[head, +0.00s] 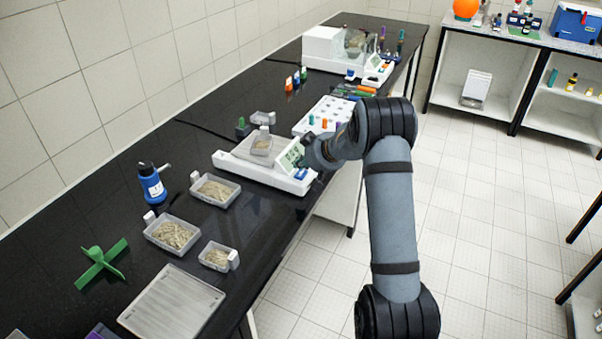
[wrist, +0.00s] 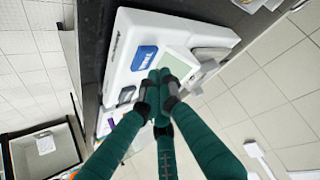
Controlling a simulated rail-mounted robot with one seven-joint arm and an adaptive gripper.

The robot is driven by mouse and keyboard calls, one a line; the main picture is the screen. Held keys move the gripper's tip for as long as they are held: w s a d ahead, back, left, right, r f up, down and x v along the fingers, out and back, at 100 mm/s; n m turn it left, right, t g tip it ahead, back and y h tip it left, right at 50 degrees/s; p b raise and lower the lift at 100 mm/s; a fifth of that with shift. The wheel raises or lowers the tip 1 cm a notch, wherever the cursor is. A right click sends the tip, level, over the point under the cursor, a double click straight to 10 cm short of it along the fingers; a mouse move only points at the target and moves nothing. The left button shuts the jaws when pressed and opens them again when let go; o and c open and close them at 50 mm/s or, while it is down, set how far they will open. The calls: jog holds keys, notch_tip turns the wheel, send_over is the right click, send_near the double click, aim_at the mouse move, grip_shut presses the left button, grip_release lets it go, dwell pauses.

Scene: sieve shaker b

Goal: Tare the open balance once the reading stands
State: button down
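The open balance (head: 232,163) is a low white unit on the black bench, with a clear tray of tan material (head: 262,146) on its pan. Its pale green display (head: 291,155) faces my arm; the digits are too small to read. A blue key (head: 302,173) is on its front edge and also shows, with white lettering, in the wrist view (wrist: 145,57). My gripper (wrist: 164,82) has its teal fingers brought together, with nothing seen between them. The tips overlap the display's edge beside the blue key in the wrist view; whether they touch is unclear. My arm partly hides the gripper in the head view.
Several clear trays of tan material, such as one (head: 173,234), stand on the near bench with a blue bottle (head: 152,185), a green cross-shaped piece (head: 101,263) and a flat grey tray (head: 172,303). A white holed rack (head: 325,113) and an enclosed balance (head: 322,46) stand beyond.

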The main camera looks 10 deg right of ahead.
aim_at(302, 175)
jog(key=shift+r+p, duration=1.25)
jog(key=shift+r, duration=1.1)
notch_tip(302, 175, down, 2)
jog(key=shift+f+b, duration=0.1)
jog(key=shift+b, duration=0.55)
jog(key=shift+a+r+p, duration=0.1)
jog(key=shift+r+p, duration=0.5)
jog(key=shift+p, duration=0.65)
jog(key=p, duration=0.2)
jog(key=shift+r+p, duration=0.2)
jog(key=shift+p, duration=0.15)
jog(key=shift+s+p, duration=0.1)
jog(key=shift+p, duration=0.55)
notch_tip(302, 175, up, 4)
jog(key=shift+r+p, duration=0.2)
jog(key=shift+p, duration=0.75)
